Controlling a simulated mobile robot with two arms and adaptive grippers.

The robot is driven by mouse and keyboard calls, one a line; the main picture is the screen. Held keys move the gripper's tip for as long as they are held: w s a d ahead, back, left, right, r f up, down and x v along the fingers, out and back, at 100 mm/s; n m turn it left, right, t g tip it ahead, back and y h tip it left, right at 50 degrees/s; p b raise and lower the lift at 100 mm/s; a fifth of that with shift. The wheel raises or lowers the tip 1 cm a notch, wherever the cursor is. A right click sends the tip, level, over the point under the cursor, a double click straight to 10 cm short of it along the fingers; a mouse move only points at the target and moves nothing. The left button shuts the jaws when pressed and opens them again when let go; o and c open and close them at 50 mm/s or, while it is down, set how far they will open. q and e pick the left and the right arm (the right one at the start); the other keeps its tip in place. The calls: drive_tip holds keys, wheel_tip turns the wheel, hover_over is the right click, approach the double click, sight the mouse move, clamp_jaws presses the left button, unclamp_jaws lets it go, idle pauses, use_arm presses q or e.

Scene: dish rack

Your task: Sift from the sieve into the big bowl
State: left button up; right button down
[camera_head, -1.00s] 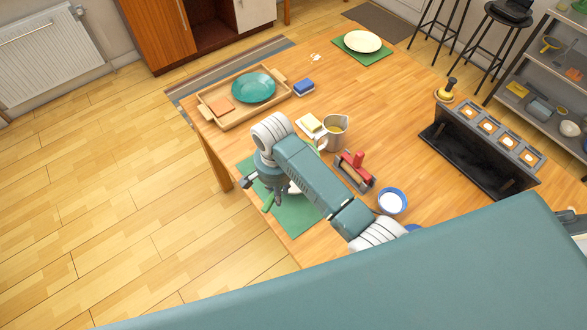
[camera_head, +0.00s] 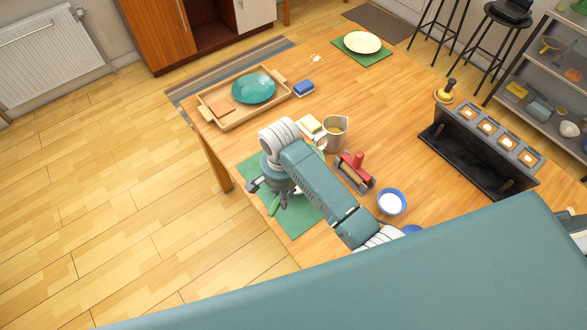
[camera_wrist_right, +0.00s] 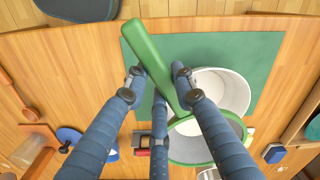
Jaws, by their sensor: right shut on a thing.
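The sieve has a green handle (camera_wrist_right: 150,58) and a green ring with a greyish inside. In the right wrist view my right gripper (camera_wrist_right: 160,92) is shut on the handle. The ring lies beside the white big bowl (camera_wrist_right: 236,88) and overlaps its near edge in the picture. The bowl stands on a green mat (camera_wrist_right: 262,50). In the head view my right gripper (camera_head: 284,200) is over the mat (camera_head: 300,222), with the handle (camera_head: 274,206) showing below it. My arm hides the bowl and most of the sieve there. I cannot tell what the sieve holds. My left gripper is not in view.
Near the mat stand a jug (camera_head: 335,134), a butter dish (camera_head: 310,123), a red-handled tool holder (camera_head: 354,172) and a blue bowl with white contents (camera_head: 391,202). A wooden tray (camera_head: 211,118) with a teal plate lies at the back left. The table's left edge is close to the mat.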

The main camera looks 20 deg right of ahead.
drive_tip(key=w+a+b, duration=0.2)
drive_tip(key=w+a, duration=0.2)
drive_tip(key=s+d+p, duration=0.2)
drive_tip(key=s+d, duration=0.2)
drive_tip(key=shift+s+d, duration=0.1)
drive_tip(key=shift+d, duration=0.05)
drive_tip(key=w+a+b, duration=0.2)
drive_tip(key=w+a, duration=0.2)
drive_tip(key=shift+s+d+r+p, duration=0.3)
drive_tip(key=shift+r+p, duration=0.1)
drive_tip(key=shift+r, duration=0.45)
drive_tip(key=shift+s+d+r+p, duration=0.3)
drive_tip(key=shift+s+r+p, duration=0.05)
drive_tip(key=shift+r, duration=0.5)
drive_tip(key=shift+s+d+r+p, duration=0.3)
drive_tip(key=shift+r+p, duration=0.1)
drive_tip(key=shift+r, duration=0.45)
drive_tip(key=shift+w, duration=0.1)
